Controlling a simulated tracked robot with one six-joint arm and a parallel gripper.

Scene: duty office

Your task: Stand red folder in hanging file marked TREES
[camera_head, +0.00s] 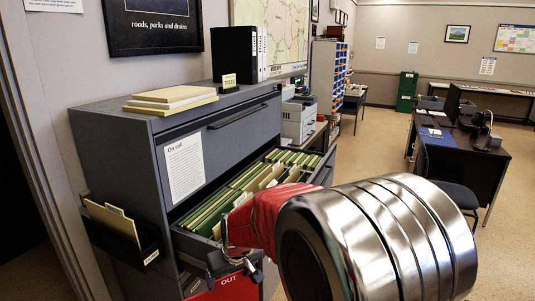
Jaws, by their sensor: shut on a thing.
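The red folder (228,288), marked OUT in white, hangs low at the bottom edge of the view, partly cut off. My gripper (236,268) is shut on its upper edge, in front of the open drawer. The open file drawer (180,236) holds a row of green hanging files (232,196) with several cream folders and small tabs among them. The tab lettering is too small to read, so I cannot tell which file is marked TREES. My arm hides the drawer's near right part.
A dark wall pocket (125,236) holds folders at left. A desk (458,150) and chair (455,185) stand right; floor between is clear.

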